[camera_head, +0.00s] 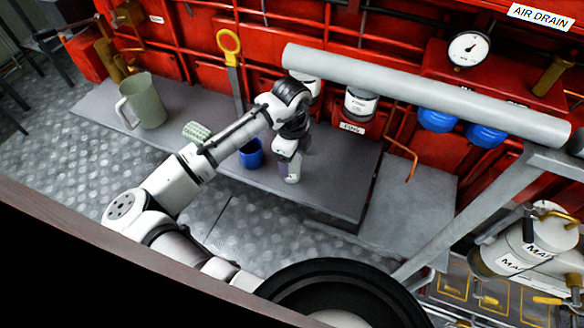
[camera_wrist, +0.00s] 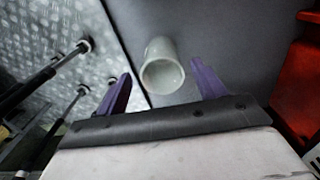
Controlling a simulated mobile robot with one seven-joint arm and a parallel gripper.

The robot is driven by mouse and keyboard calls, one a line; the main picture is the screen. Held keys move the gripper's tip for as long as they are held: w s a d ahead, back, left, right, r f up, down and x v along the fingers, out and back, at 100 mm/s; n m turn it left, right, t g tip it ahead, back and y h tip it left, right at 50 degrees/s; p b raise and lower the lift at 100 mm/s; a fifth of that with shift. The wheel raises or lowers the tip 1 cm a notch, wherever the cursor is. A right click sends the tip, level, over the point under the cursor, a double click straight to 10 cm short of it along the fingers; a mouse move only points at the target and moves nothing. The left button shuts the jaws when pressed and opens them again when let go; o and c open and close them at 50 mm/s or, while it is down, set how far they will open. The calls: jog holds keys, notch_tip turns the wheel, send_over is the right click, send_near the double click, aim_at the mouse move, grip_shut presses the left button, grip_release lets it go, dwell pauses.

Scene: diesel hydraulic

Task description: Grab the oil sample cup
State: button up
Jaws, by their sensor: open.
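The oil sample cup, which I take to be the pale grey-green cup (camera_wrist: 162,76), shows in the wrist view with its round mouth facing the camera. It is on or just over the dark grey bench. My gripper (camera_wrist: 162,68) is open, with one purple finger on each side of the cup and a visible gap at both sides. In the head view my gripper (camera_head: 291,166) points down over the bench near its front edge. A pale shape at its fingertips there seems to be the cup, but it is small and partly hidden.
A blue cup (camera_head: 251,155) stands left of my gripper. A green ribbed object (camera_head: 197,132) sits behind my arm, and a large pale jug (camera_head: 147,104) stands at the bench's left. A thick grey pipe (camera_head: 430,95) runs above. The bench's right part (camera_head: 345,180) is clear.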

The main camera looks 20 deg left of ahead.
notch_tip(320, 180, down, 5)
jog(key=shift+w+f+p, duration=0.1)
jog(key=shift+p, duration=0.4)
jog(key=shift+c, duration=0.3)
jog(key=c, duration=0.9)
jog(key=shift+c, duration=0.2)
